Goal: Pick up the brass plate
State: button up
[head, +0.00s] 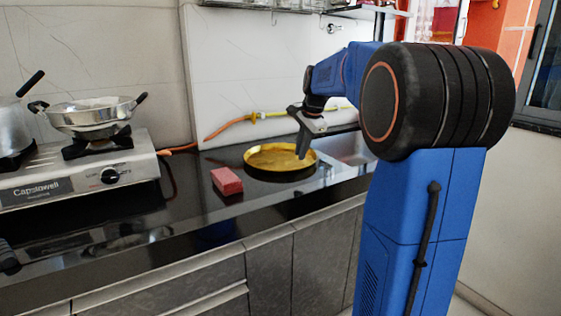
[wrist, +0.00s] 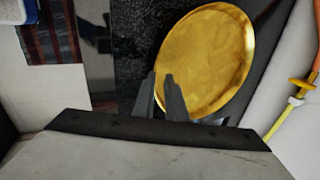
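The round, shallow brass plate (head: 279,158) lies on the dark counter in the head view, near the right end of the bare stretch. In the wrist view the plate (wrist: 207,62) fills the upper right. My gripper (head: 304,150) points down at the right part of the plate. In the wrist view the fingertips of my gripper (wrist: 161,75) stand by the plate's lower-left rim, with a narrow gap between them. I see nothing held. Whether the fingers touch the rim cannot be told.
A red block (head: 227,181) lies in front and left of the plate. A gas stove (head: 85,168) with a steel pan (head: 92,115) stands at the left.

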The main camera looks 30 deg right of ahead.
jog(key=shift+a+x, duration=0.15)
jog(key=shift+x, duration=1.6)
jog(key=shift+a+x, duration=0.1)
jog(key=shift+x, duration=1.6)
jog(key=shift+s, duration=0.1)
grip_shut()
jog(key=shift+r, duration=0.15)
